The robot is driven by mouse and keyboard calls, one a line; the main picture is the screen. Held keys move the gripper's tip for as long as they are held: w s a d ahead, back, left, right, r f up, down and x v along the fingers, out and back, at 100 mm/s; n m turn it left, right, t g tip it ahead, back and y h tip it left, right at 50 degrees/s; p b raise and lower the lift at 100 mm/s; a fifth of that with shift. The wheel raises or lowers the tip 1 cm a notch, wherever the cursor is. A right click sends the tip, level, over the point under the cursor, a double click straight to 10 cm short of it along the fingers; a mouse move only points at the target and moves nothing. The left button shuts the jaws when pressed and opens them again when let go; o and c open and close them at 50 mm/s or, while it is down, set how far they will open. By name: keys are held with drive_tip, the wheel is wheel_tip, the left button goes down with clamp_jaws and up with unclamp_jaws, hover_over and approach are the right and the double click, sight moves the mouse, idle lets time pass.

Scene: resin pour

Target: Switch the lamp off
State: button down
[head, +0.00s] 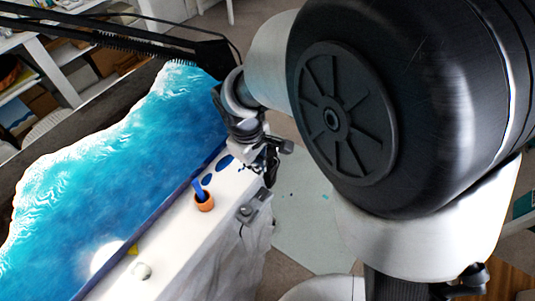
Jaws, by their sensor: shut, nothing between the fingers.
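A long black ridged bar (120,38) spans the far end of the blue resin slab; I cannot tell whether it is the lamp. A bright white patch (106,258) glows on the slab's near end. A small grey fitting (250,212) with a dark round part sits at the right edge of the white bench; I cannot tell whether it is a switch. My gripper (270,172) is shut and empty, beyond this fitting near the bench's right edge, apart from it in the picture. My arm's large black joint hides the right side.
The blue resin slab (130,150) lies along the left. On the white bench (190,250) stand an orange cup (204,204) with a blue stick, a white round piece (141,271) and a yellow piece (132,250). Blue spots mark the bench. Shelves stand at the upper left.

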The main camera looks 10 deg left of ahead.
sight(259, 193)
drive_tip(key=f+b, duration=0.1)
drive_tip(key=f, duration=0.3)
drive_tip(key=w+f+b, duration=0.1)
drive_tip(key=f+b, duration=0.1)
drive_tip(key=f, duration=0.2)
drive_tip(key=f+b, duration=0.1)
drive_tip(key=f, duration=0.4)
drive_tip(key=shift+w+d+b, duration=0.2)
drive_tip(key=shift+d+b, duration=0.1)
drive_tip(key=shift+b, duration=0.1)
drive_tip(key=shift+w+f, duration=0.1)
drive_tip(key=shift+f, duration=0.35)
drive_tip(key=shift+w+d+f, duration=0.15)
drive_tip(key=shift+f, duration=0.25)
drive_tip(key=shift+s, duration=0.3)
drive_tip(key=shift+s+a+r, duration=0.15)
drive_tip(key=shift+s+a, duration=0.2)
drive_tip(key=shift+s, duration=0.15)
drive_tip(key=shift+r, duration=0.1)
